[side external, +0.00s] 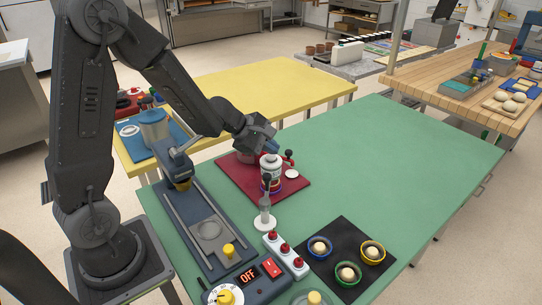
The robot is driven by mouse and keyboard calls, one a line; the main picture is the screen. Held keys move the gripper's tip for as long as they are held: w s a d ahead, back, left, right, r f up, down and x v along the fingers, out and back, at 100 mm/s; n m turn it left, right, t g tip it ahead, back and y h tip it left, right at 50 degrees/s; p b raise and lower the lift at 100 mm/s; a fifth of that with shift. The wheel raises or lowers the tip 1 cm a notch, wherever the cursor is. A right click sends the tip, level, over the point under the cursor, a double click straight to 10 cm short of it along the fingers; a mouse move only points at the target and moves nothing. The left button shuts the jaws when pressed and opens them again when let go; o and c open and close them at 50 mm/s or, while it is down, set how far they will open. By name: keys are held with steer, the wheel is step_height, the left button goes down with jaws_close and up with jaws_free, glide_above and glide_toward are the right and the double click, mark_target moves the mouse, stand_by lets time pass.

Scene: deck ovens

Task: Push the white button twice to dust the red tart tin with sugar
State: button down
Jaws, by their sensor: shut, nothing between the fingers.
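My gripper (265,143) is shut and empty, just behind and above a white labelled canister (270,173) on a red mat (234,172); I cannot tell whether they touch. A small white disc (292,174) lies beside the canister; I cannot tell whether it is the white button. Tart tins with blue (312,249), green (381,249) and yellow (340,281) rims hold pale balls. I cannot make out a red tin.
A black mat (328,231) bears the tins. A white strip with red knobs (285,255) lies beside the control box (250,286), whose display reads OFF. A grey plunger-like piece (265,207) stands before the red mat. The green table (400,165) is clear at right.

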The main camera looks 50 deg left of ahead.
mark_target(271, 157)
steer(key=shift+f, duration=0.5)
stand_by(0.4)
steer(key=shift+r, duration=0.9)
steer(key=shift+r, duration=2.55)
stand_by(0.7)
step_height(271, 157, up, 4)
steer(key=shift+f, duration=0.1)
steer(key=shift+f, duration=0.15)
stand_by(0.3)
